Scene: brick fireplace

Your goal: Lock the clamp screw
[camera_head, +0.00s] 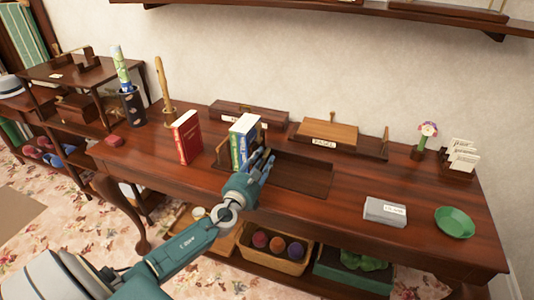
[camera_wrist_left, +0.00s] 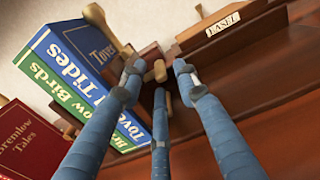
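A small wooden clamp screw (camera_wrist_left: 159,71) with a crosswise handle shows in the left wrist view, at the end of a dark wooden holder beside upright books. My left gripper (camera_head: 264,161) reaches to this spot from the front in the head view. In the left wrist view its blue fingers (camera_wrist_left: 157,82) are spread, one on each side of the screw and one below it. They look open, and I cannot tell whether any finger touches the screw. The blue and green books (camera_head: 243,138) stand in the holder. In the head view the hand hides the screw. My right gripper is not in view.
A red book (camera_head: 186,136) stands left of the holder. Behind is a wooden stand labelled EASEL (camera_head: 330,134). A grey box (camera_head: 385,211) and green bowl (camera_head: 454,222) sit at the right of the desk. A shelf (camera_head: 330,10) runs above.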

